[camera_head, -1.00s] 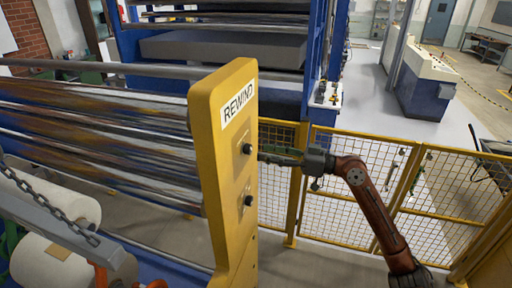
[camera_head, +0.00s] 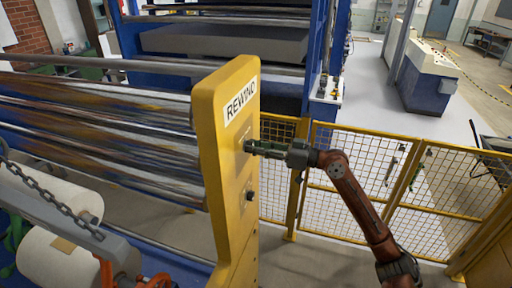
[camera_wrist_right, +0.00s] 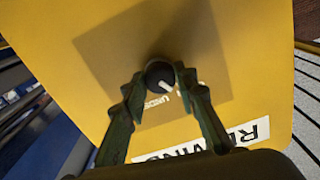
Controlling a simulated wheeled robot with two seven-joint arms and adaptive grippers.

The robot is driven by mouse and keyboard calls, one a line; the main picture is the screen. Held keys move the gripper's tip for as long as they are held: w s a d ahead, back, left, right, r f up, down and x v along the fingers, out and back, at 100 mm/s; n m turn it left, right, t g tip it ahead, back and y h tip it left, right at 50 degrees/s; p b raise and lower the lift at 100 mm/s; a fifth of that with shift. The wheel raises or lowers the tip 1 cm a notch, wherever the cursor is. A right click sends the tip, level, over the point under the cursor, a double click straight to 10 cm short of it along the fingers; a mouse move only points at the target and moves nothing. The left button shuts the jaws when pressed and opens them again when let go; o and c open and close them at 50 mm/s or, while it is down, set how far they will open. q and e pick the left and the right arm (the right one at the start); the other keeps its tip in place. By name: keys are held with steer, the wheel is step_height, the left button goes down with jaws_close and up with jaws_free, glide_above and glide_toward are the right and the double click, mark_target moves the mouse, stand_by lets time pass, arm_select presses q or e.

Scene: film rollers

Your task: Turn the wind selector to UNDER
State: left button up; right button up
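The upper selector knob (camera_wrist_right: 158,72) is black and round with a white pointer mark, on a plate of the yellow REWIND post (camera_head: 226,165). In the wrist view the mark points down and slightly right; small white lettering beside the knob is partly hidden and not clearly legible. My right gripper (camera_wrist_right: 160,80) has its fingers on either side of this knob, apart from each other; contact is not clear. In the head view the right gripper (camera_head: 251,147) hides the upper knob. A lower knob (camera_head: 249,195) sits below it on the post. My left gripper is not in view.
A yellow mesh fence (camera_head: 350,185) stands behind my right arm. Film rollers (camera_head: 100,135) fill the left, with a chain (camera_head: 45,190) and white rolls (camera_head: 50,255) at lower left. Open floor shows at lower middle.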

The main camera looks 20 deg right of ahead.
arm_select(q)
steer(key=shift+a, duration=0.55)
arm_select(e)
steer(key=c, duration=0.6)
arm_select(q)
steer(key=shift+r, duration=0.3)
arm_select(e)
steer(key=shift+r+m, duration=0.1)
steer(key=shift+m, duration=0.2)
steer(key=shift+r+m+p, duration=0.1)
steer(key=shift+m+p, duration=0.7)
steer(key=shift+m, duration=0.2)
steer(key=m+p, duration=0.2)
steer(key=m, duration=0.1)
steer(key=shift+m, duration=0.4)
arm_select(q)
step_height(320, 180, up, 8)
steer(key=p, duration=0.4)
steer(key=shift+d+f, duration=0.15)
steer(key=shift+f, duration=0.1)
arm_select(e)
steer(key=m, duration=0.5)
arm_select(q)
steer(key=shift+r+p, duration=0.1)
steer(key=shift+p, duration=0.2)
arm_select(e)
steer(key=shift+m, duration=0.4)
